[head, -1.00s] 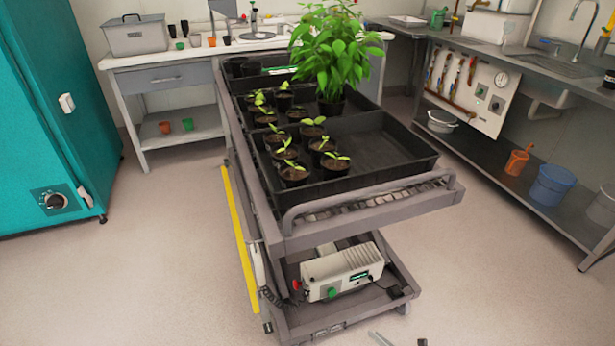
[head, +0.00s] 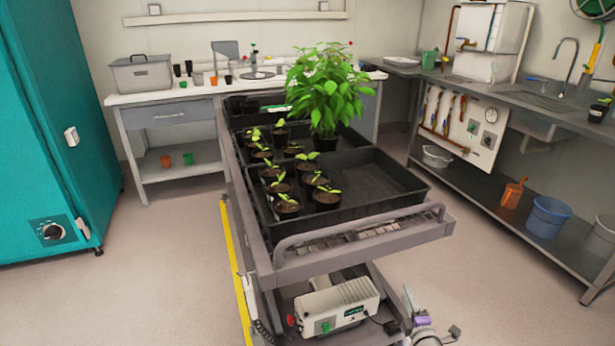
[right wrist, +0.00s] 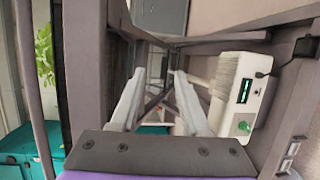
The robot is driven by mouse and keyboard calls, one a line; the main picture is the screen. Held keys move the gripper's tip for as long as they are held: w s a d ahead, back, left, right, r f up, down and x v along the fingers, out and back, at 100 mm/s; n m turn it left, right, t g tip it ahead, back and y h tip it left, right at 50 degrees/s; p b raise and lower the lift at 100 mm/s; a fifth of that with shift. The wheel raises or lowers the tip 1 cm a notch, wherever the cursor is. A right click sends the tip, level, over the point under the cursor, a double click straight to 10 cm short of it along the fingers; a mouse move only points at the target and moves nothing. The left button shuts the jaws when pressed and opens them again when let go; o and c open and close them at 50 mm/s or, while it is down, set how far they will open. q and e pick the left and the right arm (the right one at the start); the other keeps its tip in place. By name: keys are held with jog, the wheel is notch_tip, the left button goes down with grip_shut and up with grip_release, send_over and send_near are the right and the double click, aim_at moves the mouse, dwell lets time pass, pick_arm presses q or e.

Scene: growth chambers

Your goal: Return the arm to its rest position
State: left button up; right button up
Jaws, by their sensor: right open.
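My right gripper (head: 432,314) shows at the bottom edge of the head view, beside the right front corner of the cart's lower shelf. Its jaws are apart and nothing is between them. In the right wrist view its two pale fingers (right wrist: 158,90) are spread, with the cart's frame beyond them. A white device (head: 338,305) with a green knob sits on the cart's lower shelf; it also shows at the right of the right wrist view (right wrist: 238,95). My left arm and gripper are not in view.
The grey cart (head: 360,243) carries a black tray (head: 385,195) with several potted seedlings and a tall leafy plant (head: 328,88). A teal cabinet (head: 60,130) stands left. A steel bench (head: 520,98) runs along the right. Floor is clear on both sides of the cart.

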jog(key=s+a+r+m+g+h, duration=0.1)
jog(key=s+r+m+g+h, duration=0.35)
jog(key=s+r+m, duration=0.65)
jog(key=s+a+f+m+g+y, duration=0.1)
jog(key=s+a+f+m+g, duration=0.15)
jog(key=s, duration=0.65)
jog(key=s+a+f+m+g+y, duration=0.2)
jog(key=s+a+m+g, duration=0.15)
jog(key=s, duration=0.65)
jog(key=s+a+f+m+g+y, duration=0.15)
jog(key=s+a, duration=0.25)
jog(key=s, duration=0.5)
pick_arm(q)
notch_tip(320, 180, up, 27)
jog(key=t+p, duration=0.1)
jog(key=p, duration=2.3)
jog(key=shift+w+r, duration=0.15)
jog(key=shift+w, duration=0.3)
pick_arm(e)
notch_tip(320, 180, up, 27)
jog(key=shift+w+t, duration=0.3)
jog(key=shift+w, duration=0.05)
